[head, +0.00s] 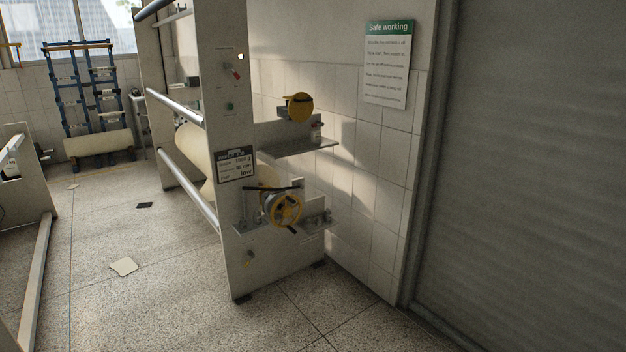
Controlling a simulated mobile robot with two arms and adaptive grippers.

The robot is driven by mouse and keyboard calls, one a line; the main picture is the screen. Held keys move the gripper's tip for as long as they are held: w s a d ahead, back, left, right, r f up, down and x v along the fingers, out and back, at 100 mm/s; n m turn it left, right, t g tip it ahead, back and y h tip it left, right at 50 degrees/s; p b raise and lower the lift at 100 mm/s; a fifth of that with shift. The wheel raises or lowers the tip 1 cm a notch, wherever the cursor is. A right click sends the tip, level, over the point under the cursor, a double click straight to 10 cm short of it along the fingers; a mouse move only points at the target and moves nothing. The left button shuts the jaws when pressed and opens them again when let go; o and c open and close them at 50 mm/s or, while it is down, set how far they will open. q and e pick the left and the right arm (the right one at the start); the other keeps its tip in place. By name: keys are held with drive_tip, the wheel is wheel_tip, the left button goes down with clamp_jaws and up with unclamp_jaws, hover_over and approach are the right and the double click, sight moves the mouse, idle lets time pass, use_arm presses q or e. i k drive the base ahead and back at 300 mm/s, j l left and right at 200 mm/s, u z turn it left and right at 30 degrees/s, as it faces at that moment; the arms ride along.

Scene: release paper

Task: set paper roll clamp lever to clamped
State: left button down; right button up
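A grey upright machine panel (225,258) stands in the middle of the head view. A pale paper roll (192,148) shows behind its left edge, partly hidden by the panel and the metal bars. A yellow handwheel (287,211) sits on the panel's lower right side, by a bracket. A thin black lever (272,188) lies about level just above the handwheel; I cannot tell whether it is the clamp lever or how it is set. A second yellow wheel (300,107) with a dark bar is higher up. Neither of my grippers is in view.
A grey shutter (530,180) fills the right side, beside a tiled wall with a green-topped safety sign (387,65). A blue rack (85,95) holding a roll stands at the far left. Paper scraps (124,266) lie on the speckled floor. Floor before the panel is open.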

sight(252, 256)
drive_tip(key=i, duration=3)
drive_tip(key=i+u, duration=0.3)
